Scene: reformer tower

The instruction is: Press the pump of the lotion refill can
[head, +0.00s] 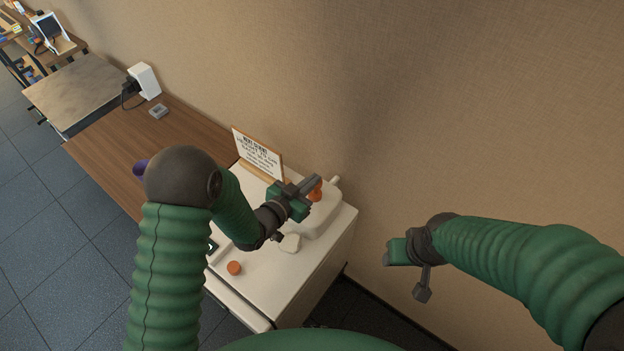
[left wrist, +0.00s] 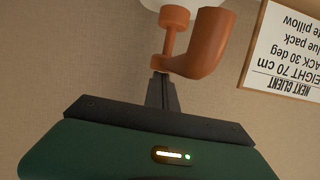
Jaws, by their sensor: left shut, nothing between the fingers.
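The orange pump (head: 315,193) stands by a white rounded body (head: 322,218) on the white cabinet top near the wall. In the left wrist view the pump (left wrist: 205,48) shows upside down, with a thin stem, a thick curved spout and part of the white body (left wrist: 172,4). My left gripper (head: 314,183) is shut and empty. In the left wrist view its fingertips (left wrist: 162,76) are at the pump's head end; I cannot tell whether they touch it. My right gripper (head: 390,256) hangs in free air at the right, away from the cabinet; its jaw opening is unclear.
A sign card (head: 257,152) stands behind my left gripper. An orange knob-like piece (head: 234,268) and a small white block (head: 290,243) are on the cabinet top (head: 268,290). A wooden counter (head: 190,130) extends left. The wall (head: 440,120) is close behind.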

